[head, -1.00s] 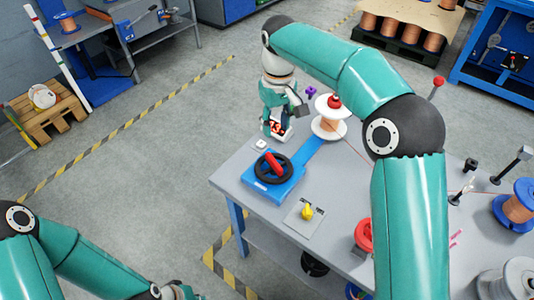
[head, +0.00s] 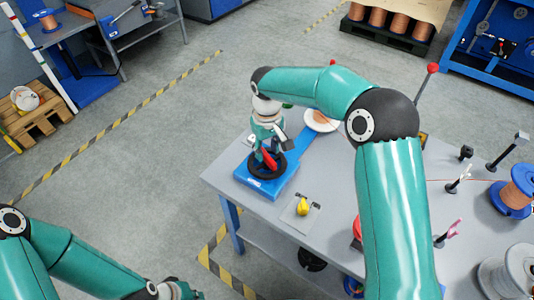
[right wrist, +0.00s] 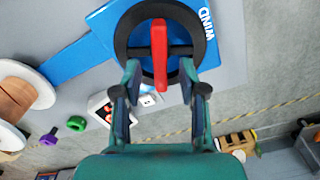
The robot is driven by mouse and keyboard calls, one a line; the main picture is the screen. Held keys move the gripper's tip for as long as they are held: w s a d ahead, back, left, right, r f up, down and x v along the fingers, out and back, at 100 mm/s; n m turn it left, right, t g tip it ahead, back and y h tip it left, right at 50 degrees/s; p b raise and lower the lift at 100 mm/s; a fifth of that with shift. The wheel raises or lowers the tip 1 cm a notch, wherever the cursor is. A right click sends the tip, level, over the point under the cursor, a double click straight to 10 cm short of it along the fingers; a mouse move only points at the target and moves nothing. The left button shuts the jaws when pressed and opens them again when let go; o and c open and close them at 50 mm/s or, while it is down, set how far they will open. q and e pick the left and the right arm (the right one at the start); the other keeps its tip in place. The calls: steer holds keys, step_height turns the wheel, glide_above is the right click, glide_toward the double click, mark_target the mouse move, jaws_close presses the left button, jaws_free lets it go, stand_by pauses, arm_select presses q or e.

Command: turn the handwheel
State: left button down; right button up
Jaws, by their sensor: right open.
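The handwheel is a black ring with a red bar handle (head: 268,159) across it, on a blue base (head: 266,186) at the table's near left corner. In the right wrist view the handwheel's black rim (right wrist: 122,40) is at the top, the red handle (right wrist: 159,50) is across its middle, and the base reads "WIND". My right gripper (right wrist: 160,70) is open above the wheel, one finger on each side of the handle. Contact with it cannot be told. In the head view the right gripper (head: 268,148) partly hides the wheel. My left gripper (head: 182,291) is at the bottom edge, partly cut off.
A yellow knob (head: 303,207) on a plate is right of the wheel. A copper spool (right wrist: 18,95), a small display (right wrist: 103,108) and a purple knob (right wrist: 76,123) are near the wheel. Posts and spools (head: 517,193) stand farther right.

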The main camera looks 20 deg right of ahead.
steer(key=shift+f, duration=1.2)
jaws_close()
steer(key=shift+f+m+b, duration=0.1)
steer(key=shift+m+b, duration=0.25)
steer(key=shift+m, duration=0.45)
jaws_free()
